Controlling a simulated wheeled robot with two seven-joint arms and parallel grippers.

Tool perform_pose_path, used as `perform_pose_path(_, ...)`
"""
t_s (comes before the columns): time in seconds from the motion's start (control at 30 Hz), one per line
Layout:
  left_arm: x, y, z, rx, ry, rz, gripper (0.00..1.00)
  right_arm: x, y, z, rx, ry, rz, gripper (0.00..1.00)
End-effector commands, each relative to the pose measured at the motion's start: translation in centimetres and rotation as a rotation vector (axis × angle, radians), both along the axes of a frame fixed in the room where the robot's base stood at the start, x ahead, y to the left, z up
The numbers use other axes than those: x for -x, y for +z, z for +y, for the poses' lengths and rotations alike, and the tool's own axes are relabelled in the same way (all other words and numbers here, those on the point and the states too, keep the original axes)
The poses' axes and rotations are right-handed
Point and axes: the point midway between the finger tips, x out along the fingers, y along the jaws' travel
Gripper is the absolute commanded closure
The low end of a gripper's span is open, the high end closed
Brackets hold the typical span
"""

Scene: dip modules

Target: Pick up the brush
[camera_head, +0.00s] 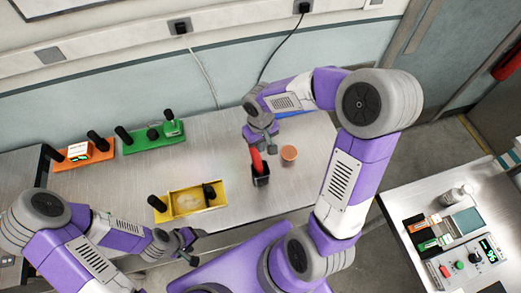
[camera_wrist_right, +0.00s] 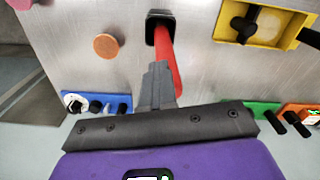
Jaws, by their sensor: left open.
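The brush has a red handle (camera_head: 257,160) and stands in a small black holder (camera_head: 261,179) on the metal bench. In the right wrist view the red handle (camera_wrist_right: 164,46) slants down from the holder (camera_wrist_right: 155,20) and passes partly behind my grey fingers. My right gripper (camera_head: 268,147) is just above and beside the handle in the head view. Its fingers (camera_wrist_right: 158,84) overlap each other in the wrist view, so their gap and any contact with the handle are hidden. My left gripper (camera_head: 196,246) is open and empty near the bench's front edge, below the yellow tray.
A yellow tray (camera_head: 197,199) with black knobs lies left of the holder. A brown round piece (camera_head: 289,153) is just right of it. Green (camera_head: 150,138) and orange (camera_head: 75,160) modules stand at the back left. A blue module (camera_head: 285,104) is behind my right arm.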

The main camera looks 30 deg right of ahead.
Motion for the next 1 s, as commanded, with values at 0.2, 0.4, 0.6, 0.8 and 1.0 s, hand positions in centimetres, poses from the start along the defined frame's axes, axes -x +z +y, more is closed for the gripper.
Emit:
perform_pose_path(0.2, 0.0, 0.2, 0.0, 0.000, 0.000, 0.000, 0.33, -0.1, 4.6, 0.0, 0.000, 0.000, -0.006, 1.00)
perform_pose_path(0.4, 0.0, 0.3, 0.0, 0.000, 0.000, 0.000, 0.33, -0.1, 8.4, 0.0, 0.001, 0.001, -0.004, 1.00)
perform_pose_path(0.6, 0.0, 0.4, 0.0, 0.000, 0.000, 0.000, 0.33, 0.0, 11.1, 0.0, 0.000, 0.001, -0.001, 1.00)
perform_pose_path(0.8, 0.0, 0.4, 0.0, 0.000, 0.000, 0.000, 0.33, 0.0, 12.1, 0.0, -0.001, 0.001, 0.001, 1.00)
perform_pose_path(1.0, 0.0, 0.4, 0.0, 0.000, 0.000, 0.000, 0.33, 0.0, 12.2, 0.0, -0.001, 0.001, 0.001, 1.00)
